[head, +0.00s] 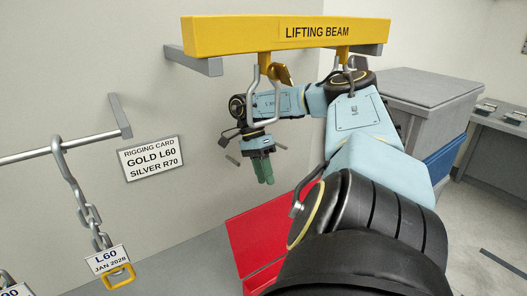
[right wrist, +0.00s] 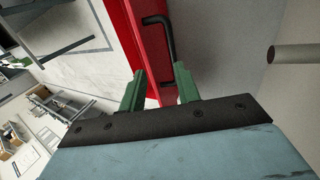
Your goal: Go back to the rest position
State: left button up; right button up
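My right arm reaches up from the lower right of the head view and bends back to the left. My right gripper (head: 264,178) points down there, below the yellow lifting beam (head: 230,36) and in front of the wall. In the right wrist view its two green fingers (right wrist: 159,90) stand apart with nothing held between them. A red surface with a black handle (right wrist: 160,35) shows beyond the fingertips. My left gripper is not in view.
The beam rests on grey wall brackets, with hooks (head: 262,112) hanging close to my right forearm. A chain (head: 78,195) tagged L60 hangs at left near the rigging card (head: 151,158). A red box (head: 245,235) stands below; a grey-lidded cabinet (head: 425,90) is at right.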

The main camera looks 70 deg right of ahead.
jog(key=shift+r, duration=0.55)
